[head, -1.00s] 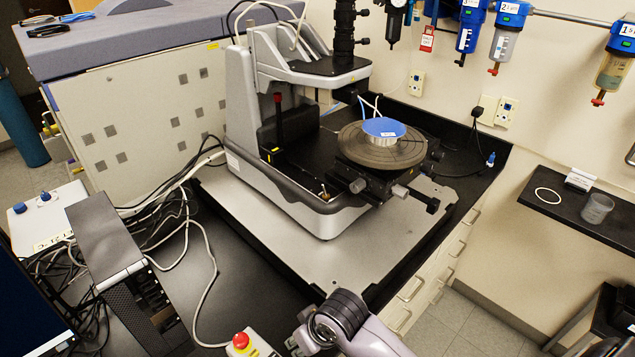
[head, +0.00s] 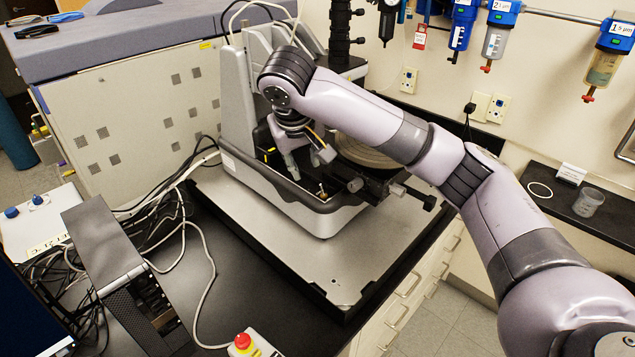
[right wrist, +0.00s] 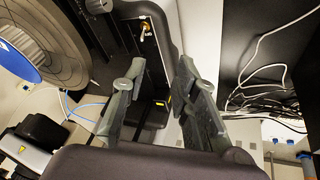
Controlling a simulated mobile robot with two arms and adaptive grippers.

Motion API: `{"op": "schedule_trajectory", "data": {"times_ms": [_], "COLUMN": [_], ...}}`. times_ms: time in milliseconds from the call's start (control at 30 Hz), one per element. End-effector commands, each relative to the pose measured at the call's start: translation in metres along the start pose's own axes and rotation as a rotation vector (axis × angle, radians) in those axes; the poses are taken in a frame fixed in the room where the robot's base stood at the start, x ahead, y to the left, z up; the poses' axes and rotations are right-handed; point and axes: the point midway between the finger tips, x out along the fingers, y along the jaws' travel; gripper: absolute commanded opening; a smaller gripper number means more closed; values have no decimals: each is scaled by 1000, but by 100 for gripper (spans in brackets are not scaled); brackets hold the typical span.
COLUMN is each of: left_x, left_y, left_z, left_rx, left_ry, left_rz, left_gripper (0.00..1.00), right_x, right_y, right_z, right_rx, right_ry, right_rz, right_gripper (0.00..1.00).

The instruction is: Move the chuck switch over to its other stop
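The chuck switch (head: 322,190) is a small brass-coloured toggle on the front deck of the profiler base. In the right wrist view the toggle (right wrist: 145,30) stands at the top, beside a small white label, beyond the fingertips. Which stop it leans to is hard to tell. My right gripper (head: 307,160) hangs over the profiler base, behind and above the switch, apart from it. In the right wrist view its two fingers (right wrist: 160,75) are spread with nothing between them. My left gripper is not in view.
The round stage (head: 368,152) stands right of the gripper, partly hidden by my right arm. The profiler column (head: 237,100) rises behind. Cables (head: 165,215) lie left; the metal base plate (head: 350,265) in front is clear.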

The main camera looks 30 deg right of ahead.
Motion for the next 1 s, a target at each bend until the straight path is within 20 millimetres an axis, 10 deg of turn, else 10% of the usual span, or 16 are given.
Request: {"op": "schedule_trajectory", "data": {"times_ms": [367, 1000], "left_x": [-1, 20], "left_y": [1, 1], "left_z": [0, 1], "left_rx": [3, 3], "left_ry": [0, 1], "left_rz": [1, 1], "left_gripper": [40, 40], "right_x": [-15, 96], "right_y": [25, 28], "right_z": [-11, -9], "right_rx": [68, 69], "right_ry": [-5, -7], "right_rz": [40, 38], "right_gripper": [27, 27]}}
